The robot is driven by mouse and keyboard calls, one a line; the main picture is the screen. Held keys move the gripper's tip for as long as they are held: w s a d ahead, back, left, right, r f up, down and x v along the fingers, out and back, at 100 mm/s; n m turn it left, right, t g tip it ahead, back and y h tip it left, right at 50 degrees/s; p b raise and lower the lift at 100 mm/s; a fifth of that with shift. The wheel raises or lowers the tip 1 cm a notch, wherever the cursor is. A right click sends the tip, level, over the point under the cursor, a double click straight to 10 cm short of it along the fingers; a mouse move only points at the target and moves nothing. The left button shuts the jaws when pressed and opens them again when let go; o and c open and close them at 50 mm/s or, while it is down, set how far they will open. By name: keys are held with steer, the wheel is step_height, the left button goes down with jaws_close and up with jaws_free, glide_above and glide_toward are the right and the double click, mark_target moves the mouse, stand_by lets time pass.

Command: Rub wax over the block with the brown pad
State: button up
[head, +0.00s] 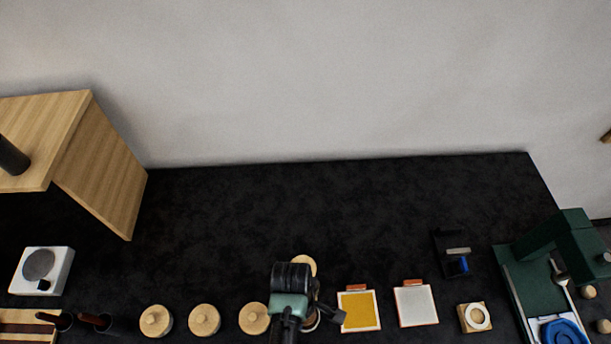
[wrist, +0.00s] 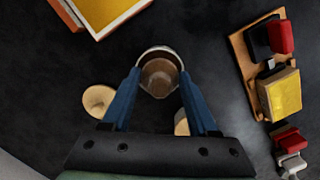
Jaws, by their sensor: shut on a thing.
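My gripper (wrist: 159,78) has its two blue fingers on either side of an open round jar (wrist: 161,54), shut on it at the rim. The jar holds something brown. In the head view my gripper (head: 298,312) stands at the front middle of the table and hides most of the jar. A holder (wrist: 244,65) at the right of the wrist view carries red, black and yellow pieces. I cannot make out a brown pad for sure. A small wooden block (head: 474,318) with a pale ring sits at the front right; I cannot tell if it is the task's block.
A loose wooden lid (head: 305,264) lies behind my gripper. Several lidded jars (head: 204,320) stand to the left. The table's back is clear.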

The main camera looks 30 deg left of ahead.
steer(key=shift+f+b, duration=0.35)
steer(key=shift+f, duration=0.2)
stand_by(0.4)
steer(key=shift+s+f, duration=0.1)
stand_by(1.2)
step_height(320, 180, up, 7)
steer(key=p, duration=0.8)
stand_by(0.7)
